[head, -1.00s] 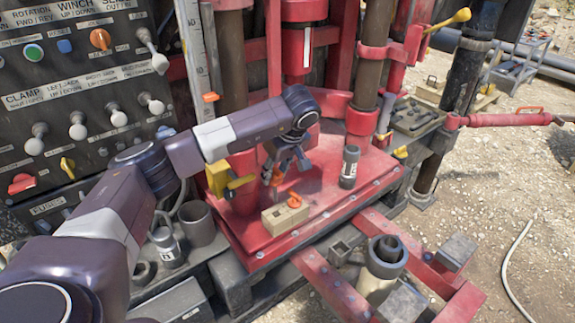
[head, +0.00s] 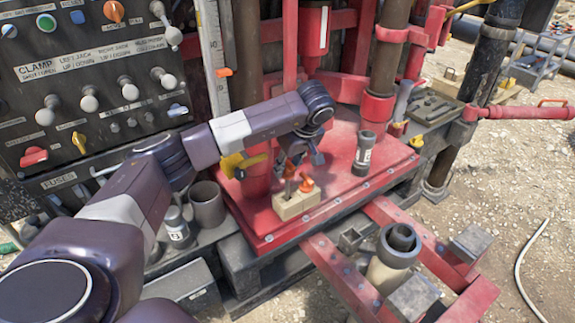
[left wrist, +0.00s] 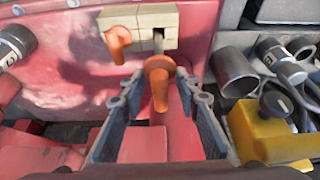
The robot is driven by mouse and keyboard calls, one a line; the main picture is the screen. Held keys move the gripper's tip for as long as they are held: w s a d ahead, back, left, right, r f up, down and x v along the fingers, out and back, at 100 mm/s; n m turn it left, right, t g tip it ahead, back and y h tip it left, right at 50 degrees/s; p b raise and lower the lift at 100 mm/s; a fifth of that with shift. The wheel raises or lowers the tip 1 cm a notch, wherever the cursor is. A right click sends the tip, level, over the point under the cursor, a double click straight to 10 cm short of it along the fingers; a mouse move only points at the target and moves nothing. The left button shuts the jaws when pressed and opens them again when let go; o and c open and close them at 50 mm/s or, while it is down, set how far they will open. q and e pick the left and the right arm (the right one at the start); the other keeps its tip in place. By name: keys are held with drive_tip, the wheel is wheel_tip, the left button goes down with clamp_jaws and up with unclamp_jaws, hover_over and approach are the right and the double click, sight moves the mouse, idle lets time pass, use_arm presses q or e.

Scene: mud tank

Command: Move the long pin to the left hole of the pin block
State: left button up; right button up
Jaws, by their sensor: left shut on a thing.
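The pale tan pin block (head: 310,203) sits on the red deck in the head view and shows at the top of the left wrist view (left wrist: 120,20). An orange-headed pin (head: 307,185) stands in its right side; it is also in the left wrist view (left wrist: 117,42). My left gripper (head: 291,172) is over the block's left side, shut on a second orange-headed pin (left wrist: 158,75), the long pin. Its grey shaft points down at the left hole; whether its tip is inside is unclear. My right gripper is out of view.
A labelled grey cylinder (head: 363,153) stands on the red deck (head: 340,180) right of the block. A yellow part (head: 232,165) is close behind my left wrist. Open pipes (head: 206,205) stand at the left. The deck in front of the block is narrow.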

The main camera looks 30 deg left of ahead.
use_arm(q)
drive_tip(key=b, duration=0.3)
hover_over(288, 195)
drive_tip(key=shift+w+a+f, duration=0.1)
drive_tip(key=shift+f, duration=1.35)
drive_tip(key=shift+w+a+f, duration=0.1)
drive_tip(key=shift+f, duration=1.35)
drive_tip(key=shift+f+b, duration=0.5)
drive_tip(key=shift+f, duration=0.05)
drive_tip(key=o, duration=1.3)
drive_tip(key=v, duration=1.2)
drive_tip(key=shift+s, duration=0.1)
drive_tip(key=shift+d+f, duration=0.1)
drive_tip(key=shift+d, duration=0.05)
